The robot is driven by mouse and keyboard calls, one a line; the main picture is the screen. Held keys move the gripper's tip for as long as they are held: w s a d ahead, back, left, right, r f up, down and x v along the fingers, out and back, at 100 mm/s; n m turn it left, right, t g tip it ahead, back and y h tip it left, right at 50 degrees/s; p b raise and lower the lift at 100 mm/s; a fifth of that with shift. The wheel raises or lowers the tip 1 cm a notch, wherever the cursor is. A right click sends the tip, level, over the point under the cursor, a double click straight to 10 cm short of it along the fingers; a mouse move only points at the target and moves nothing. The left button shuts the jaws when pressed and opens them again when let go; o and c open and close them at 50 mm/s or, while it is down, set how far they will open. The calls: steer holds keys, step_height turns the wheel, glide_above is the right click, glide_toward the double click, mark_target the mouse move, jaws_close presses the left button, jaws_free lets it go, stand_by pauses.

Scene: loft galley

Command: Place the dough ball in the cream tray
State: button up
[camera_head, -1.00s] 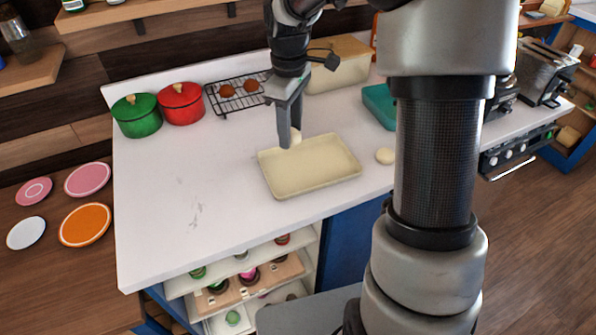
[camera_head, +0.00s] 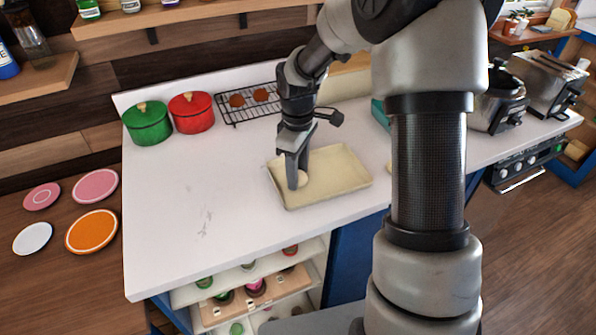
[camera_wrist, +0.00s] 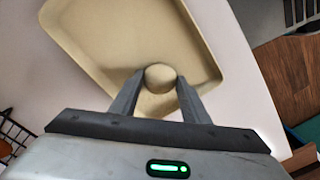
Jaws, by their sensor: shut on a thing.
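The dough ball (camera_wrist: 160,77) is pale cream and round, held between the two fingers of my gripper (camera_wrist: 158,92) in the wrist view. In the head view, my gripper (camera_head: 297,183) points down at the left part of the cream tray (camera_head: 345,180), and the dough ball (camera_head: 302,179) shows partly behind the fingers. The cream tray (camera_wrist: 95,35) is shallow and rectangular with a raised rim. The ball is over the tray's inside near one end; I cannot tell whether it touches the tray floor.
A green pot (camera_head: 147,123), a red pot (camera_head: 191,112) and a black wire rack (camera_head: 240,110) with brown round items stand at the back. A second pale ball (camera_head: 389,167) is mostly hidden behind my arm. The counter (camera_head: 190,195) left of the tray is clear.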

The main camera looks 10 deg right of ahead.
steer(key=shift+f, duration=0.2)
steer(key=o, duration=1)
steer(key=shift+o, duration=0.2)
steer(key=shift+r, duration=0.15)
